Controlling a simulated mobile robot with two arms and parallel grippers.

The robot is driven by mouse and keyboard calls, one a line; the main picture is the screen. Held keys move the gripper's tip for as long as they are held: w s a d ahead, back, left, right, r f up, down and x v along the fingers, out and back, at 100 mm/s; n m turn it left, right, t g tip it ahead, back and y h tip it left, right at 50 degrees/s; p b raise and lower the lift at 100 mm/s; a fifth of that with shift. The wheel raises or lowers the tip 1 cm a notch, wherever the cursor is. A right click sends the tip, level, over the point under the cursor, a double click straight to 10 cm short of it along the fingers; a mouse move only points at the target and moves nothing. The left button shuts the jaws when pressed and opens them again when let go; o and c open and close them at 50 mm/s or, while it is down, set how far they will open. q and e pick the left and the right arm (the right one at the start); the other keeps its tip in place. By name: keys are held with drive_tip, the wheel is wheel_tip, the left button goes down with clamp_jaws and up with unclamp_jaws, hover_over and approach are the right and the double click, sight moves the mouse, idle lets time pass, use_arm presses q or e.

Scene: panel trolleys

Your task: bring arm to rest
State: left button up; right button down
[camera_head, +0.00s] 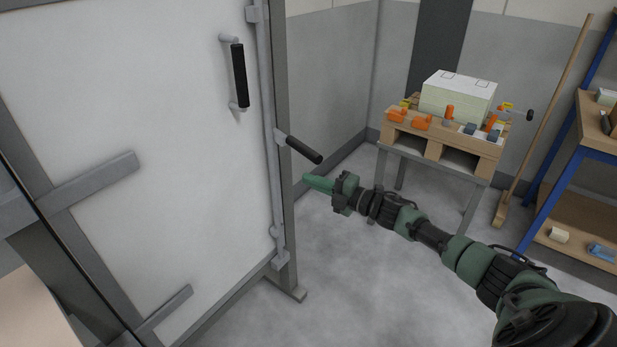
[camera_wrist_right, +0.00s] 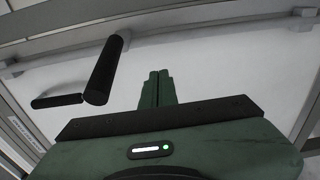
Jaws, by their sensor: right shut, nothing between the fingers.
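My right arm reaches in from the lower right of the head view. Its gripper (camera_head: 318,183) is shut and empty, just right of the panel trolley's frame and below the black lever handle (camera_head: 303,149). In the right wrist view my shut green fingers (camera_wrist_right: 156,90) point toward the white panel (camera_wrist_right: 205,70). The panel (camera_head: 140,120) fills the left of the head view, upright in its grey frame. A black grip handle (camera_head: 239,76) is on it. My left gripper is not in view.
A pallet (camera_head: 440,145) on a grey stand holds a pale box (camera_head: 458,97) and orange tools. A broom (camera_head: 545,115) leans at the right by a blue-framed shelf (camera_head: 575,140). The floor (camera_head: 350,270) between trolley and stand is clear.

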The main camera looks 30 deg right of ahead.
drive_tip(key=s+d, duration=0.4)
drive_tip(key=d, duration=0.1)
drive_tip(key=s+d+f+m+g+h, duration=0.1)
drive_tip(key=s+f+m+h, duration=0.3)
drive_tip(key=f, duration=0.7)
drive_tip(key=s+d+f+m+g+h, duration=0.15)
drive_tip(key=f+m, duration=0.35)
drive_tip(key=f, duration=0.6)
drive_tip(key=s+a+f+m+g+h, duration=0.1)
drive_tip(key=s+a+f+m+g, duration=0.15)
drive_tip(key=s+f, duration=0.45)
drive_tip(key=s+a+f+m+g+h, duration=0.1)
drive_tip(key=s+f+m+h, duration=0.2)
drive_tip(key=f, duration=0.6)
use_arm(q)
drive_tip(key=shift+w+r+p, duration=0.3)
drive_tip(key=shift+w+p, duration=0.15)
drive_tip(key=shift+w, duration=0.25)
use_arm(e)
drive_tip(key=s+a+f+m+g, duration=0.2)
drive_tip(key=s+a+f, duration=0.4)
drive_tip(key=s, duration=0.6)
drive_tip(key=s+a+f+m+g+y, duration=0.1)
drive_tip(key=s+a+f+g, duration=0.3)
drive_tip(key=s, duration=0.8)
drive_tip(key=s+a+f+m+g, duration=0.3)
drive_tip(key=s+a+f, duration=0.4)
drive_tip(key=s, duration=0.6)
drive_tip(key=shift+a+f, duration=0.4)
drive_tip(key=shift+a, duration=0.35)
